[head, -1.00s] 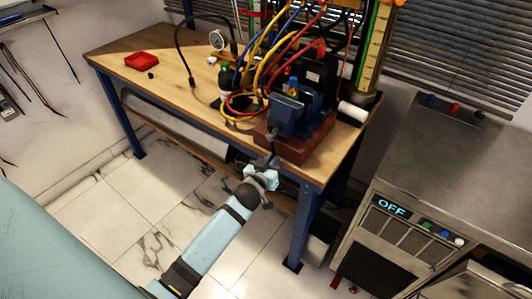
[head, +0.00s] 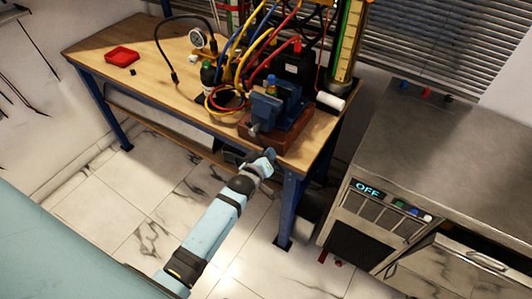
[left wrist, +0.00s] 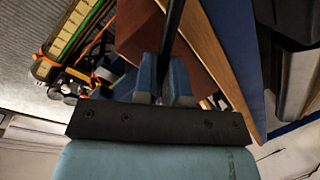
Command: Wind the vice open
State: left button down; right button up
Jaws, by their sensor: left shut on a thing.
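The blue vice (head: 284,116) stands on a reddish-brown block (head: 287,140) at the front right corner of the wooden bench. A small thing with a blue top (head: 271,82) stands up at its jaws; I cannot tell how tightly it is held. My left gripper (head: 269,156) is just in front of the block, below the vice. In the left wrist view its two light blue fingers (left wrist: 163,80) are shut on a dark rod, the vice handle (left wrist: 174,28). The handle's far end is out of that view. My right gripper is not in view.
Coloured hoses (head: 240,75) crowd behind the vice, with a dark green-topped bottle (head: 207,73) to its left. A white roll (head: 330,102) lies to its right. A red tray (head: 122,56) is at the bench's far left. A metal cabinet (head: 420,150) stands right.

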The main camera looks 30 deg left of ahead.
pick_arm(q)
jog(key=shift+w+d+r, duration=0.1)
jog(key=shift+w+r, duration=0.1)
jog(key=shift+r, duration=0.15)
jog(key=c, duration=1.4)
grip_release()
jog(key=shift+o, duration=1.1)
jog(key=shift+w+d+f, duration=0.1)
jog(key=shift+w+f, duration=0.05)
jog(key=shift+f, duration=0.1)
jog(key=v, duration=1.4)
